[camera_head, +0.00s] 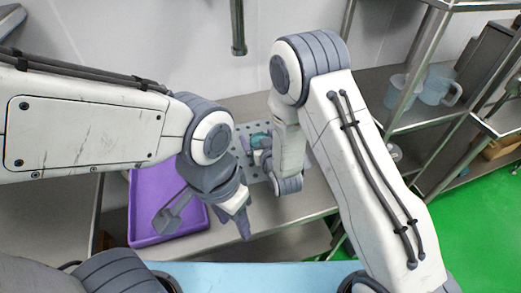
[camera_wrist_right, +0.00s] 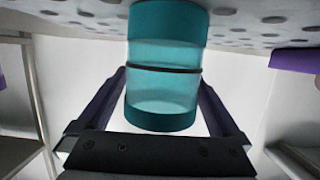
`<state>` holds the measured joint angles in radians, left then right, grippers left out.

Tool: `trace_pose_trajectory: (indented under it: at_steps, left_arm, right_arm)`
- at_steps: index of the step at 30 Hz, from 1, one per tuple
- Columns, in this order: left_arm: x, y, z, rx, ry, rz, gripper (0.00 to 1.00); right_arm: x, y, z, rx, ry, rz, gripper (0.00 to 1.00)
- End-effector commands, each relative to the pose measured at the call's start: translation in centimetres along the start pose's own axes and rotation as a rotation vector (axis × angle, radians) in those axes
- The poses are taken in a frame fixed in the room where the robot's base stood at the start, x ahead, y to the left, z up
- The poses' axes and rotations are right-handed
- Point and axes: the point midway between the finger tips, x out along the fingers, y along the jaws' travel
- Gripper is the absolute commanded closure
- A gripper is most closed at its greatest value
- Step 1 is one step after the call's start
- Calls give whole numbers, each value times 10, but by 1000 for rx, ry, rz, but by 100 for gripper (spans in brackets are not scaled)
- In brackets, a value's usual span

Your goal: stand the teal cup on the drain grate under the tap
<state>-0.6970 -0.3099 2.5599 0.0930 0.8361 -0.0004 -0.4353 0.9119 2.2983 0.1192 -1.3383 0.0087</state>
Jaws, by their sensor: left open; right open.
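The teal cup (camera_head: 259,140) is at the perforated drain grate (camera_head: 245,128), largely hidden by my right arm. The tap (camera_head: 238,35) comes down above and behind the grate. In the right wrist view the teal cup (camera_wrist_right: 165,60) has a dark band and sits between the spread fingers of my right gripper (camera_wrist_right: 160,105), with gaps on both sides. The grate (camera_wrist_right: 90,22) lies along the top of that view, where the cup's end overlaps it; the contact itself is cut off. My left gripper (camera_head: 205,220) is open and empty over the purple tray's right side.
A purple tray (camera_head: 150,205) lies on the steel counter, left of the grate. A metal rack at the right holds clear jugs (camera_head: 440,90). A small clear vessel (camera_head: 393,152) stands below them. Bare counter (camera_head: 285,212) shows in front of the grate.

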Motion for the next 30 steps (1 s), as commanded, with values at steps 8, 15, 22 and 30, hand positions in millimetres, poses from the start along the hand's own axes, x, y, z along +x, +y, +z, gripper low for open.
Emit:
trace_pose_trajectory:
  at_steps: [8, 15, 22, 30]
  left_arm:
    - [0, 0, 0, 0, 0, 0, 50]
    - [0, 0, 0, 0, 0, 0, 50]
    - [2, 0, 0, 0, 0, 0, 50]
    - [8, -1, 0, 0, 0, 0, 50]
  right_arm:
    - [0, 0, 0, 0, 0, 0, 76]
    - [0, 0, 0, 0, 1, 0, 89]
    - [-3, 0, -9, 0, 4, 0, 89]
    - [-16, 4, -42, 0, 5, 2, 89]
